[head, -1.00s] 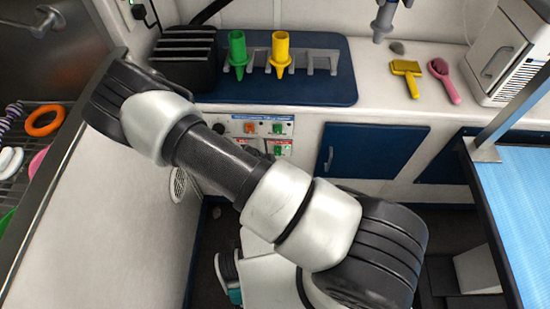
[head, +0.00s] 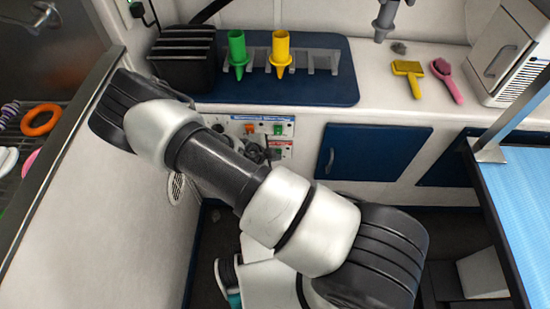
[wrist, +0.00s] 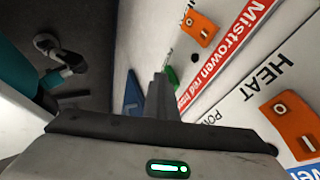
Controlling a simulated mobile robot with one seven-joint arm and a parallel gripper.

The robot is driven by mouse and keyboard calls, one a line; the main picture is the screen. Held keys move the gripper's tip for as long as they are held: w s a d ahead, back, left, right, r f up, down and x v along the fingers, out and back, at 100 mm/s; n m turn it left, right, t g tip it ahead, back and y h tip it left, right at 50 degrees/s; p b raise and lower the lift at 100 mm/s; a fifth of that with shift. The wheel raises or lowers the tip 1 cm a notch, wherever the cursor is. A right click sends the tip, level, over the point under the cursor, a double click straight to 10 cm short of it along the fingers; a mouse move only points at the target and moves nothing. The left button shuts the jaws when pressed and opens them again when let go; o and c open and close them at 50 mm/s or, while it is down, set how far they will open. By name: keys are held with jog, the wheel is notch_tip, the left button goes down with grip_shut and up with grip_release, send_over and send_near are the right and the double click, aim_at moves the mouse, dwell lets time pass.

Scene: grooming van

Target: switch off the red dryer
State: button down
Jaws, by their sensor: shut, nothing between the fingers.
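The switch panel (head: 286,121) on the white cabinet front has a blue-labelled row above a red-labelled row. In the wrist view the red label (wrist: 222,55) reads "Mistrowen red…". An orange switch (wrist: 200,30) and a green switch (wrist: 170,76) lie along its edge. The green one also shows in the head view (head: 277,153). My gripper (wrist: 161,92) is shut and empty, its tip close beside the green switch and partly covering it. Whether they touch I cannot tell. Another orange switch (wrist: 293,124), marked O and I, sits by the word HEAT. The gripper hides part of the "PO…" lettering.
A green nozzle (head: 237,50) and a yellow nozzle (head: 280,52) stand in a rack on the blue mat (head: 320,94) above. A blue cabinet door (head: 374,152) is right of the panel. A grooming table (head: 525,200) stands at the right, a pale partition (head: 110,175) at the left.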

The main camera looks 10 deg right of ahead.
jog(key=shift+w+r, duration=0.15)
jog(key=shift+r, duration=0.1)
jog(key=shift+w+r+p, duration=0.1)
jog(key=shift+r+p, duration=0.45)
jog(key=shift+r, duration=0.25)
